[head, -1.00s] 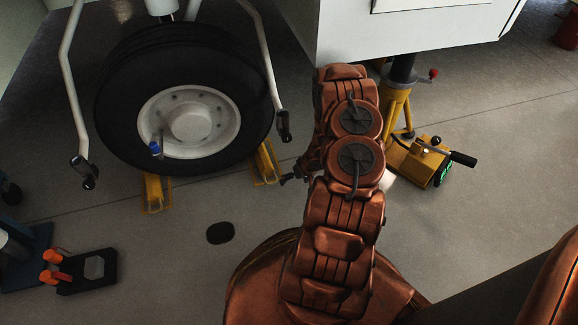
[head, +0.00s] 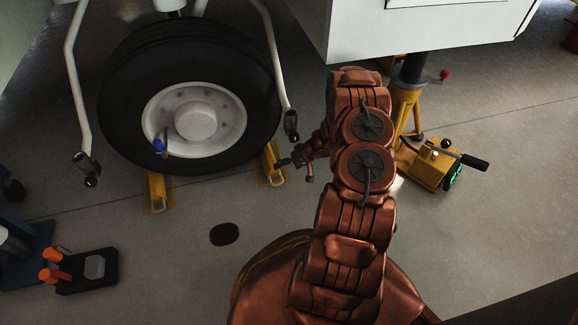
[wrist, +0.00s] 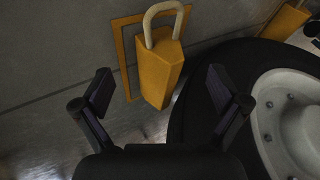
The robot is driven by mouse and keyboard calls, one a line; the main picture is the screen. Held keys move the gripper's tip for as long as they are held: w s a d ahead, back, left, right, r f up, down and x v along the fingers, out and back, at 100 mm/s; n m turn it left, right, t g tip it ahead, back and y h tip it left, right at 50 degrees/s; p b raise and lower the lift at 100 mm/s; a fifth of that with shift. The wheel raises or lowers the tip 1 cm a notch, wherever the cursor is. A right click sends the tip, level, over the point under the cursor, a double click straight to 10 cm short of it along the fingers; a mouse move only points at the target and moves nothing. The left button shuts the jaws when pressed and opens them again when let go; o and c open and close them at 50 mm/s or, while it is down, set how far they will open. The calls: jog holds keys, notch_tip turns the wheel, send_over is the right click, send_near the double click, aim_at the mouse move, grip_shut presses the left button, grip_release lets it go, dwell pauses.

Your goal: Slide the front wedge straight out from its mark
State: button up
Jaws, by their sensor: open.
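Two yellow wedges sit by the big black tyre. The right wedge (head: 271,164) is at the tyre's lower right, and the left wedge (head: 156,191) is at its lower left. My gripper (head: 291,161) is just right of the right wedge in the head view. In the wrist view, my gripper (wrist: 160,88) is open, and a wedge (wrist: 160,76) with a pale loop handle (wrist: 163,14) shows between and ahead of its fingers. A yellow floor mark (wrist: 120,52) outlines that wedge's place. The other wedge (wrist: 284,21) is at the top right. I cannot see finger contact.
The wheel (head: 190,100) stands close beside the wedges, and its tyre (wrist: 190,115) is near my right finger. A white bent bar (head: 277,60) hangs right of the tyre. A yellow jack (head: 430,165) stands at right. The floor in front of the wheel is mostly clear.

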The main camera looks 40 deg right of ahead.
aim_at(275, 175)
jog(key=b+x, duration=0.2)
jog(key=x, duration=0.3)
jog(key=shift+a+f, duration=0.15)
jog(key=shift+f, duration=0.25)
jog(key=shift+w+a+f+b, duration=0.2)
jog(key=shift+w+f+b, duration=0.15)
jog(key=shift+w+f, duration=0.05)
